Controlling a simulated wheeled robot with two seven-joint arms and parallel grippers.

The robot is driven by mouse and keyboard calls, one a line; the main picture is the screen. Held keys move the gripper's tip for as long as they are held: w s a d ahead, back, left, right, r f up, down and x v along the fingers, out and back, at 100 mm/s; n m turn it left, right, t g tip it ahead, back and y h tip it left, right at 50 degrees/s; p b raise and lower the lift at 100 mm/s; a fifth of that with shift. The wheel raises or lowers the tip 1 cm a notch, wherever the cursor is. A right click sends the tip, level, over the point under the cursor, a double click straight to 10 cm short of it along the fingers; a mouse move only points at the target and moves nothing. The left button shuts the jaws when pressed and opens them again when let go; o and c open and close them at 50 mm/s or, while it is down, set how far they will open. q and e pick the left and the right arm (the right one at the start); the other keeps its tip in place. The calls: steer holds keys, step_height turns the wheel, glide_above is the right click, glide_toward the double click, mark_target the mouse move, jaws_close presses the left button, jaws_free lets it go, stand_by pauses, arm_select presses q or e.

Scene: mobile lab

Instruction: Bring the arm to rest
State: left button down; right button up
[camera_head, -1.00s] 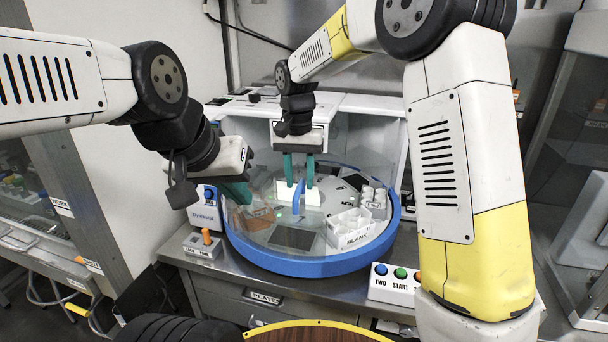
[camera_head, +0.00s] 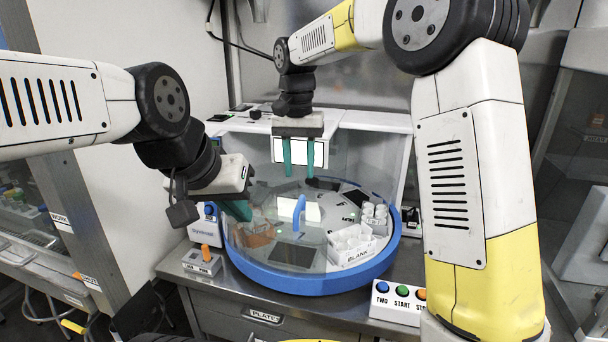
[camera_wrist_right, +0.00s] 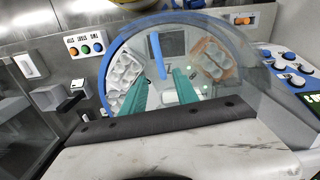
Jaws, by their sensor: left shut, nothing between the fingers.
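My right gripper (camera_head: 300,176) hangs fingers-down above the round, blue-rimmed carousel (camera_head: 315,283). Its two green fingers are apart with nothing held between them. The blue handle (camera_head: 299,210) stands below the fingers, apart from them. In the right wrist view the fingers (camera_wrist_right: 165,88) are spread, and the blue handle (camera_wrist_right: 157,56) shows beyond them. My left gripper (camera_head: 242,211) is at the left side of the carousel, its green fingers together and empty. Its tips are near the clear cover; I cannot tell whether they touch it.
A white rack marked BLANK (camera_head: 351,251) and a white cup holder (camera_head: 375,222) are inside the carousel. A button box (camera_head: 397,303) stands at front right, and a box with an orange switch (camera_head: 203,262) at front left. The white cabinet stands behind.

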steer(key=s+d+r+t+y, duration=0.1)
steer(key=s+d+r, duration=0.35)
steer(key=d, duration=0.45)
steer(key=s+d+f+n+t, duration=0.1)
steer(key=s+d+t, duration=0.1)
steer(key=s+d, duration=0.3)
steer(key=s+d+f+t+y, duration=0.1)
steer(key=s+d, duration=0.5)
steer(key=s, duration=0.6)
steer(key=shift+d+f+n+t, duration=0.2)
steer(key=shift+f+n+t, duration=0.3)
steer(key=shift+t, duration=0.6)
